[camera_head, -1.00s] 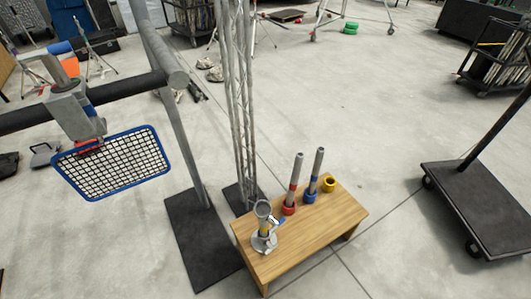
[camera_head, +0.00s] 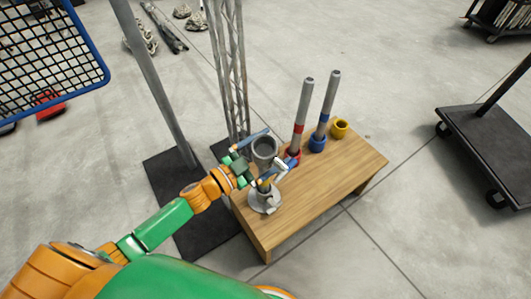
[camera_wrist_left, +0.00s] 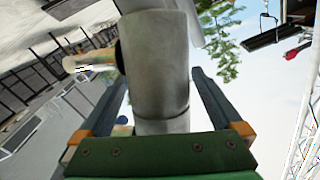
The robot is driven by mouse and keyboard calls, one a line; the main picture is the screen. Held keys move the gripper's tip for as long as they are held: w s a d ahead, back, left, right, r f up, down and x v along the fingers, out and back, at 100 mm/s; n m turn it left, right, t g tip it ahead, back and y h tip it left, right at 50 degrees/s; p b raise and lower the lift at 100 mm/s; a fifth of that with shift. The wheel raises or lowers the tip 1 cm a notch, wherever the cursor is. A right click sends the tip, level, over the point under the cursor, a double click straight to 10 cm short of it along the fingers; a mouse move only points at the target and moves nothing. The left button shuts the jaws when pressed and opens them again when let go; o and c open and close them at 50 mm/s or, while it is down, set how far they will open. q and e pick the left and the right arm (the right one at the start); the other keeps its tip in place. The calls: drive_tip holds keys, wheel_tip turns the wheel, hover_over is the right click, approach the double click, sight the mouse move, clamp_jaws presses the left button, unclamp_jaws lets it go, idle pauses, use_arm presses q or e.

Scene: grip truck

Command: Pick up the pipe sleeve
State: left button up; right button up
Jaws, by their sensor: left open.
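The pipe sleeve, a grey metal tube with an open round top (camera_head: 265,147), stands upright on a round flange base on the wooden table (camera_head: 330,185). A small light handle (camera_head: 282,169) sticks out of its side. My left gripper (camera_head: 266,160) comes in from the left, open, with one finger on each side of the tube. In the left wrist view the grey tube (camera_wrist_left: 157,65) rises between the two dark, spread fingers, with a gap visible on each side. The lower part of the tube is partly hidden by the gripper. My right gripper is not seen.
Behind the sleeve stand a red-collared pipe (camera_head: 302,115), a blue-collared pipe (camera_head: 327,110) and a yellow ring (camera_head: 339,127). A lattice truss (camera_head: 232,80) and a grey post (camera_head: 150,85) rise close behind-left. A dark cart (camera_head: 485,150) is at right.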

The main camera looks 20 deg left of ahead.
use_arm(q)
drive_tip(key=shift+w+d, duration=0.25)
drive_tip(key=shift+w, duration=0.1)
clamp_jaws()
